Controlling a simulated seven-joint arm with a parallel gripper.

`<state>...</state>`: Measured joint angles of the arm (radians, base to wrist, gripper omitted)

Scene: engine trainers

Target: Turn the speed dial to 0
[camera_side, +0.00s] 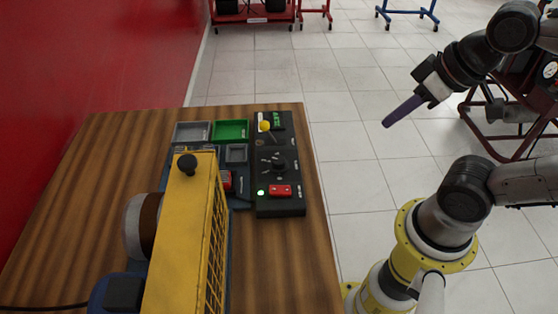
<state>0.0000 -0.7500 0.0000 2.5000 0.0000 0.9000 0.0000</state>
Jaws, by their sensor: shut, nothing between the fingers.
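The speed dial (279,164) looks to be the black round knob in the middle of the black control panel (281,209). Small white marks lie around the knob, too small to read, so I cannot tell its setting. My gripper (386,124) is at the upper right, with purple fingers pressed together and nothing between them. It hangs over the floor to the right of the table, well apart from the panel, and points down and left.
Grey (192,132) and green (230,130) trays lie behind. The table's left part is bare.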

